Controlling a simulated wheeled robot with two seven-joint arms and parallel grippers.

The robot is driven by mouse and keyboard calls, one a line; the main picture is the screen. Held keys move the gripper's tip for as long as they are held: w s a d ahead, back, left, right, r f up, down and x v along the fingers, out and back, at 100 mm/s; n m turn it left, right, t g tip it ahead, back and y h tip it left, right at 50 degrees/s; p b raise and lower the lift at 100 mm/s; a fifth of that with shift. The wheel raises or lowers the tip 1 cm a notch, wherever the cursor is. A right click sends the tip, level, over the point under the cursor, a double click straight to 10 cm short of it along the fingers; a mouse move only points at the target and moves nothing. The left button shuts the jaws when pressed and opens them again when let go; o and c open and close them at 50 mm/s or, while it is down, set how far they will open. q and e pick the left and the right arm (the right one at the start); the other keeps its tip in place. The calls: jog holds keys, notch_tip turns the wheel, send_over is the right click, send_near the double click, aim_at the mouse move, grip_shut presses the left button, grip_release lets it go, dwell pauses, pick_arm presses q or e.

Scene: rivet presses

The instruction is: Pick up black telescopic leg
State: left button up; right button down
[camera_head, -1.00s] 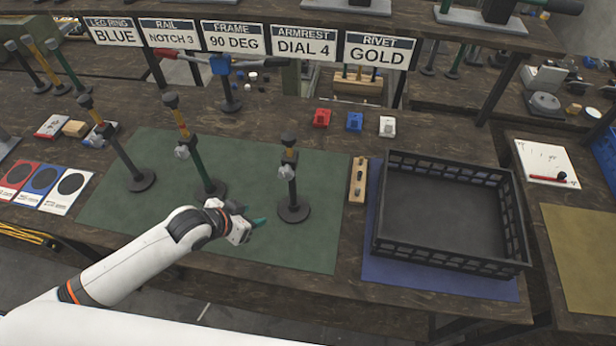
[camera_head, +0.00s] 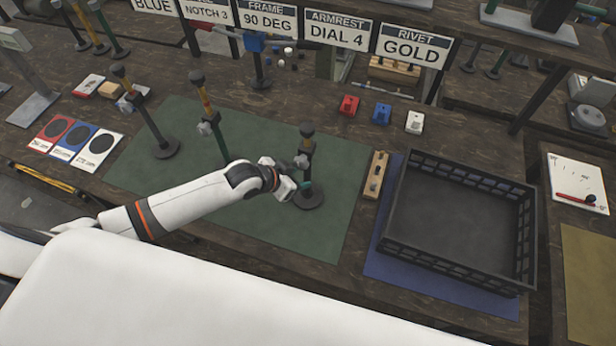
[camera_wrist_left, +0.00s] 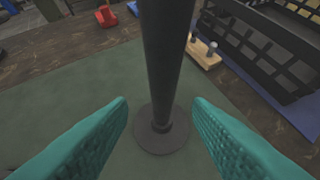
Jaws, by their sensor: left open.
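A black telescopic leg (camera_head: 307,145) stands upright on its round base on the green mat (camera_head: 262,235), at the right of three legs. In the left wrist view its dark pole (camera_wrist_left: 162,50) rises between the two teal fingers. My left gripper (camera_head: 303,184) is open around the lower part of the leg, just above the base; a gap shows on each side of the pole near the fingertips (camera_wrist_left: 160,103). In the head view the wrist partly covers the fingers. My right gripper is not in view.
Two more legs, one dark (camera_head: 143,118) and one green (camera_head: 208,105), stand to the left on the mat. A wooden block (camera_head: 376,175) and an empty black crate (camera_head: 455,220) lie to the right.

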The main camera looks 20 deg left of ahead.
pick_arm(q)
jog(key=shift+p+x, duration=0.45)
jog(key=shift+x, duration=1.6)
jog(key=shift+s, duration=0.2)
grip_shut()
